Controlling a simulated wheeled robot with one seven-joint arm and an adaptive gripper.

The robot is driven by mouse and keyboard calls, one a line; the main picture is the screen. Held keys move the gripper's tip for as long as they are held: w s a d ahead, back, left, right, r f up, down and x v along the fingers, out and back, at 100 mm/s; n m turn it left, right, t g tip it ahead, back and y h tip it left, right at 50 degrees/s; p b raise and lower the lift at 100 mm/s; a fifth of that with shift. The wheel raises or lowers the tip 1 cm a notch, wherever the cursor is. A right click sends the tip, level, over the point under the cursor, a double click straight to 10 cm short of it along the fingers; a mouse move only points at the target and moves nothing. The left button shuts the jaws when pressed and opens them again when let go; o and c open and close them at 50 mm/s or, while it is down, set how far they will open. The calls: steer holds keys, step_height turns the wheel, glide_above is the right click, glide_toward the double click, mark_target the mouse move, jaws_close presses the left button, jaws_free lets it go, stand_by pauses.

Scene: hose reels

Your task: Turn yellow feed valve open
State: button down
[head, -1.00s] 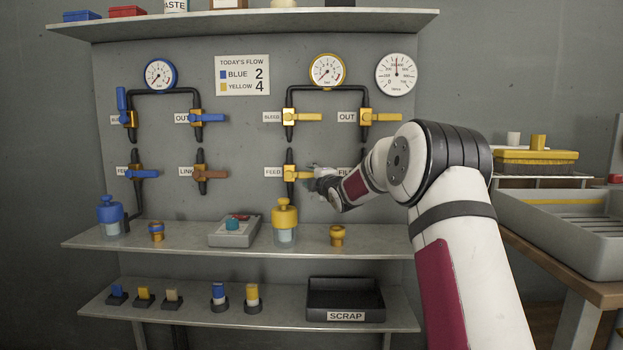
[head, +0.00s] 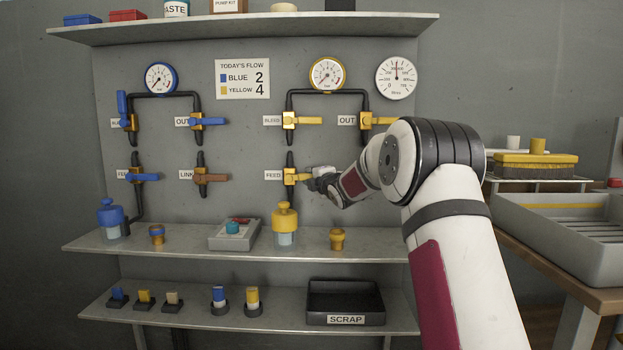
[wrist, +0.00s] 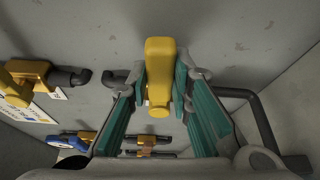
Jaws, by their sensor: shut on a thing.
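The yellow feed valve (head: 291,177) is on the panel, right of its FEED label (head: 273,175), below the yellow bleed valve. Its yellow lever points right, about horizontal. My gripper (head: 311,179) is at the lever's outer end and is shut on it. In the wrist view the yellow lever (wrist: 160,70) stands between the teal finger pads, one on each side. In the head view the gripper hides the lever's tip.
The yellow bleed valve (head: 289,121) and out valve (head: 366,121) are above. A yellow-capped bottle (head: 285,220) and a small yellow fitting (head: 337,238) stand on the shelf below. A grey tray (head: 570,222) is at the right.

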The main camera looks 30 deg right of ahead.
steer(key=w+a+r+n+g+h+p, duration=0.1)
steer(key=a+r+n+g+p, duration=0.1)
steer(key=n+p, duration=0.2)
steer(key=w+a+r+n+g+h+p, duration=0.1)
steer(key=n+p, duration=0.3)
steer(key=p, duration=0.5)
steer(key=w+a+r+n+g+h+p, duration=0.1)
steer(key=a+r+n+g+h+p, duration=0.1)
steer(key=p, duration=0.5)
steer(key=shift+w+a+r+n+g, duration=0.3)
steer(key=shift+a+r+n, duration=0.45)
steer(key=shift+n, duration=0.35)
steer(key=shift+f, duration=0.1)
steer(key=c, duration=1.4)
jaws_free()
steer(key=shift+c, duration=0.2)
